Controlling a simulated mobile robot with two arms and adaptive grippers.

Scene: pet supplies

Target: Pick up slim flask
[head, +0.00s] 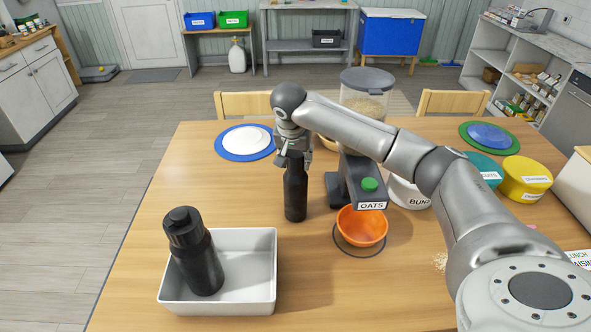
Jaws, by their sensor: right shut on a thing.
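The slim flask (295,195) is a narrow black bottle standing upright on the wooden table, left of the oats dispenser. My right gripper (294,153) comes down from above and is shut on its top, with the fingers hiding the upper end. Whether the flask touches the table or is just lifted is hard to tell. A second, wider black flask (200,262) leans in the white tray (265,268) at the front left. My left gripper is not in view.
The oats dispenser (369,205) with an orange bowl (361,226) stands close right of the slim flask. A blue plate with white contents (245,142) lies behind left. Yellow (525,178) and teal (488,168) tubs stand at right.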

